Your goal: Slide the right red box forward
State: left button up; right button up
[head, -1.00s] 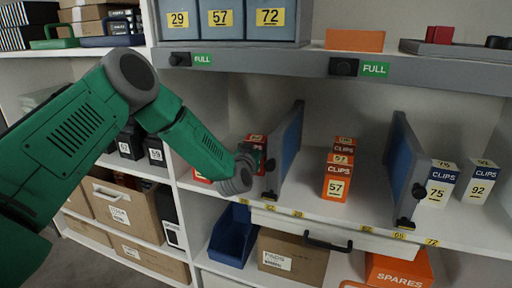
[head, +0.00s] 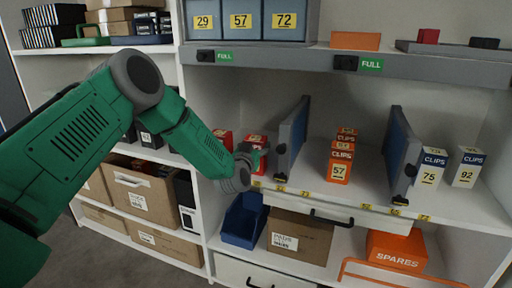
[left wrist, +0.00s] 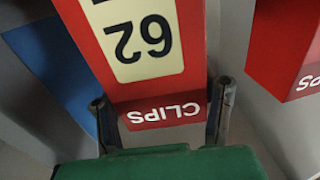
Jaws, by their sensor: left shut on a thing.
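The right red box (head: 257,141) stands on the middle shelf just left of a grey and blue divider. Its lower part is mostly hidden by my left gripper (head: 254,163) in the head view. In the left wrist view this red box (left wrist: 185,75), marked 62 and CLIPS, appears upside down between the two fingers of my left gripper (left wrist: 161,102), which is shut on it. Another red box (head: 223,136) stands to its left, partly behind my arm; it also shows at the right of the left wrist view (left wrist: 285,45). My right gripper is not in view.
A grey divider (head: 291,140) stands close to the right of the held box. Orange boxes (head: 339,164) stand beyond it, then a second divider (head: 402,155) and blue-white boxes (head: 431,167). A blue bin (head: 243,222) sits below the shelf edge.

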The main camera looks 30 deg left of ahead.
pick_arm(q)
jog(key=shift+a, duration=0.1)
jog(key=o, duration=1.4)
jog(key=v, duration=1.2)
